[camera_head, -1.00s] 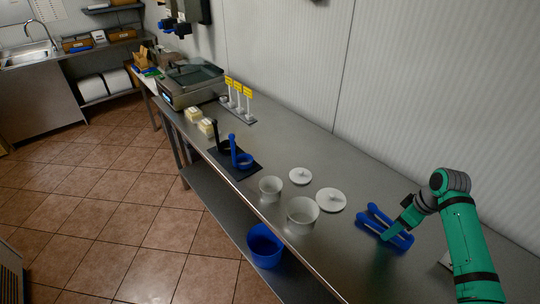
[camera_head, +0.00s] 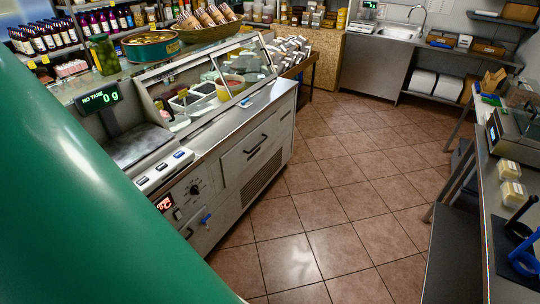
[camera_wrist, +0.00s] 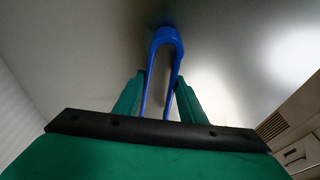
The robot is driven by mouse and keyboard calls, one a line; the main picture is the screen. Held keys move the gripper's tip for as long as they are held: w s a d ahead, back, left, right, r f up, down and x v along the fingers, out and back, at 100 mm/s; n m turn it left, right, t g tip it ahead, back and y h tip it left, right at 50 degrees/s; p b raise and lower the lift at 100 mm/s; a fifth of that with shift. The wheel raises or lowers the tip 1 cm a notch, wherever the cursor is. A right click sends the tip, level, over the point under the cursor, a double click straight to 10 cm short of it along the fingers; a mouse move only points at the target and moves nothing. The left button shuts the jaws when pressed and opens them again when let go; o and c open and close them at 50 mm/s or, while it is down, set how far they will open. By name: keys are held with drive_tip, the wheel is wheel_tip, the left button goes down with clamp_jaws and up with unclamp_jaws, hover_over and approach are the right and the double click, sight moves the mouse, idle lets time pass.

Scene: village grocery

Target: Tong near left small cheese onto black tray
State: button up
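In the wrist view my gripper (camera_wrist: 160,80) has its two green fingers closed against the arms of blue tongs (camera_wrist: 166,38), whose rounded bend points away from me. My gripper is outside the head view. Two small pale-yellow cheese-like blocks, one farther (camera_head: 509,168) and one nearer (camera_head: 513,193), sit on the steel worktable at the right. A glass display case (camera_head: 215,88) at the left holds several containers and pale foods, too small to tell apart. A flat black mat or tray (camera_head: 502,250), partly cut off, lies on the worktable beyond the blocks' near side.
My green arm covers the left foreground. Another scale (camera_head: 512,135) is on the right worktable (camera_head: 490,185). The tiled floor (camera_head: 330,200) between is clear.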

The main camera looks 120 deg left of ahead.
drive_tip(key=a+v, duration=0.2)
drive_tip(key=v, duration=0.9)
drive_tip(key=shift+a+r, duration=0.3)
drive_tip(key=shift+a, duration=0.1)
drive_tip(key=shift+o, duration=0.7)
